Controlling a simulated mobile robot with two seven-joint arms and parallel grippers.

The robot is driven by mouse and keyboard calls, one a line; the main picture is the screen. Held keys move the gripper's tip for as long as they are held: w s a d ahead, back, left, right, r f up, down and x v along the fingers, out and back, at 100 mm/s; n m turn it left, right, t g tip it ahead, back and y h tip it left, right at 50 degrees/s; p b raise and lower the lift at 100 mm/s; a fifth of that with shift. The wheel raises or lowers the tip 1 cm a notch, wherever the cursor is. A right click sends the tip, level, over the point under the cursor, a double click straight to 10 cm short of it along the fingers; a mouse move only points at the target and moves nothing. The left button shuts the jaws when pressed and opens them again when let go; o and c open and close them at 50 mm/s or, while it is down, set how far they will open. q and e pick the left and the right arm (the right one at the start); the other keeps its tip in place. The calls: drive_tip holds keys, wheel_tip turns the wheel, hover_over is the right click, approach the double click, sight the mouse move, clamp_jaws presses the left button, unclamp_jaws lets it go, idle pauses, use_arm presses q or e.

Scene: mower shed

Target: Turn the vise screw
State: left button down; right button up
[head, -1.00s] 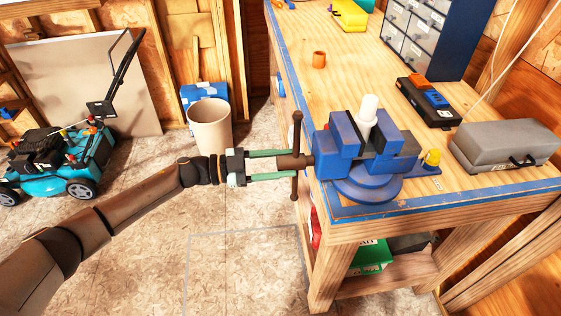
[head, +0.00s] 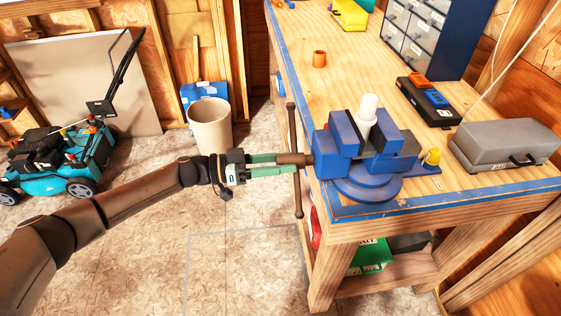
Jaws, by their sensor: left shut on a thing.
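A blue vise (head: 362,172) is mounted at the near left corner of the wooden workbench (head: 340,60). A white cylinder (head: 366,117) stands upright between its jaws. The vise screw (head: 295,159) sticks out to the left, with a long dark handle bar (head: 297,190) through its end, slightly tilted from upright. My left gripper (head: 280,164) reaches in from the left in line with the screw, its green fingers shut on the screw's end at the bar. My right gripper is not in view.
A small orange cup (head: 319,59), a black case (head: 428,102), a grey case (head: 502,144) and a drawer cabinet (head: 425,35) stand on the bench. A beige bin (head: 210,126) and a teal lawn mower (head: 60,158) are on the floor at left.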

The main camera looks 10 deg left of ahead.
use_arm(q)
drive_tip(key=shift+d+r+n, duration=0.2)
drive_tip(key=shift+d+n, duration=0.05)
drive_tip(key=shift+n, duration=0.35)
idle(1.1)
drive_tip(key=c, duration=0.7)
unclamp_jaws()
drive_tip(key=shift+c, duration=0.2)
drive_tip(key=o, duration=0.3)
drive_tip(key=shift+d, duration=0.1)
drive_tip(key=shift+o, duration=0.3)
drive_tip(key=shift+f, duration=0.1)
drive_tip(key=shift+a, duration=0.2)
drive_tip(key=shift+a, duration=0.1)
drive_tip(key=shift+a+f, duration=0.1)
drive_tip(key=shift+a, duration=0.25)
drive_tip(key=b+v, duration=0.2)
drive_tip(key=v, duration=0.9)
drive_tip(key=shift+s+a, duration=0.2)
drive_tip(key=shift+a, duration=0.05)
